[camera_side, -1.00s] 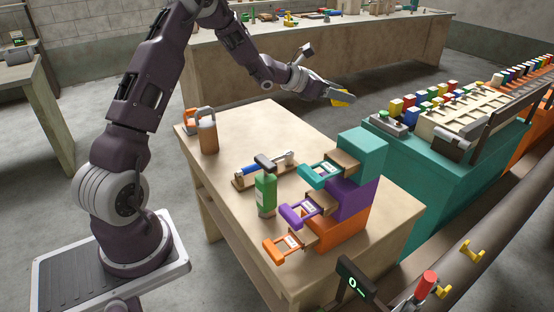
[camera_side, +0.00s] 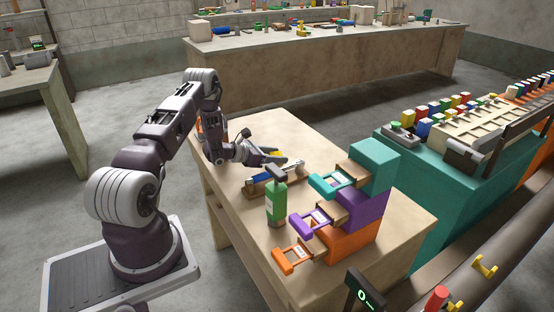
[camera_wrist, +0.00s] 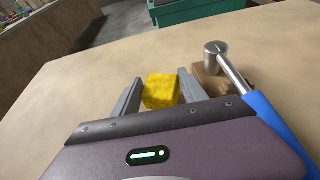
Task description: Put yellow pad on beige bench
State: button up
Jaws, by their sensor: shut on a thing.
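The yellow pad (camera_wrist: 160,91) is a small rough-surfaced block between the two grey fingers of my gripper (camera_wrist: 158,92) in the wrist view. My gripper is shut on it. In the side view my gripper (camera_side: 284,159) is low over the far part of the beige bench (camera_side: 400,222), and only a bit of yellow shows at the fingers. Bare bench top (camera_wrist: 100,65) lies around and beyond the pad in the wrist view. I cannot tell whether the pad touches the bench.
A blue-handled tool with a metal head (camera_wrist: 216,54) lies on a wooden rest close right of my gripper. A green bottle (camera_side: 276,202) stands nearer the camera. Teal (camera_side: 376,163), purple (camera_side: 362,210) and orange (camera_side: 350,243) drawer blocks stand right, drawers pulled out.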

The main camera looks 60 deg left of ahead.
jog(key=shift+f, duration=0.55)
jog(key=shift+f, duration=0.15)
jog(key=o, duration=1.3)
